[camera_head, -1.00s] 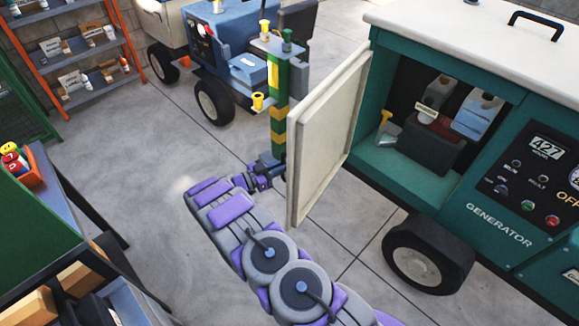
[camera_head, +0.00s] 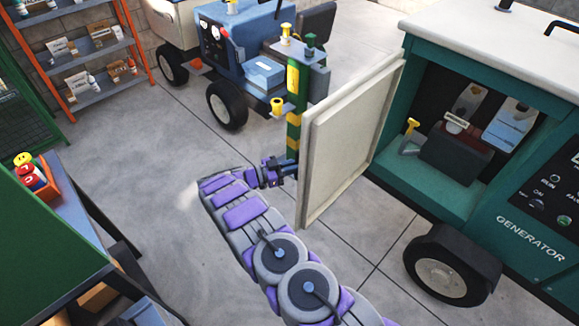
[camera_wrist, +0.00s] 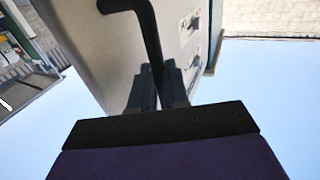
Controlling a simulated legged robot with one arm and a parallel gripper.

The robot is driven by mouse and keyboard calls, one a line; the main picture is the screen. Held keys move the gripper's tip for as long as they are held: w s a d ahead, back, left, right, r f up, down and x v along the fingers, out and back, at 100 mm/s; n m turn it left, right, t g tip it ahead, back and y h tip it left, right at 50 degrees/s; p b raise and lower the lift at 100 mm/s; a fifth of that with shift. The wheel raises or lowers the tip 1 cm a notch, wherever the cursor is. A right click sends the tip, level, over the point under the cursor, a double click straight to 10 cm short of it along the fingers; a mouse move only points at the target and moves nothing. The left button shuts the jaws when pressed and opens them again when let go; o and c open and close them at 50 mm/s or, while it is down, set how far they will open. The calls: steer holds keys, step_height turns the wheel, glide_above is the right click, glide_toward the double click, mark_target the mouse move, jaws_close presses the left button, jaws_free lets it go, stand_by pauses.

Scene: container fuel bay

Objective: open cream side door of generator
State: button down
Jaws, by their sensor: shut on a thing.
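The cream side door (camera_head: 350,140) of the teal generator (camera_head: 530,225) stands wide open, its inner face towards the head camera. My gripper (camera_head: 284,171) is beside the door's free edge, on its outer side; the door partly hides its tips. In the wrist view, my gripper's fingers (camera_wrist: 158,88) are closed around a black bar handle (camera_wrist: 150,38) on the door's cream outer face (camera_wrist: 88,55). The open bay shows a dark box (camera_head: 456,153) and a yellow-handled tool (camera_head: 411,136).
A blue vehicle (camera_head: 245,45) and a yellow-green post (camera_head: 293,110) stand behind the door. A green bench (camera_head: 45,235) is at left and an orange-framed shelf (camera_head: 90,60) at back left. Grey floor (camera_head: 150,150) between them is clear.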

steer(key=c, duration=1.5)
jaws_free()
steer(key=shift+w+d+r, duration=0.1)
steer(key=shift+d, duration=0.5)
steer(key=shift+c, duration=0.2)
steer(key=o, duration=0.3)
steer(key=shift+w+d, duration=0.25)
steer(key=shift+d, duration=0.4)
steer(key=v, duration=0.5)
steer(key=b+v, duration=0.1)
steer(key=v, duration=0.9)
steer(key=shift+w+f, duration=0.25)
steer(key=shift+w, duration=0.1)
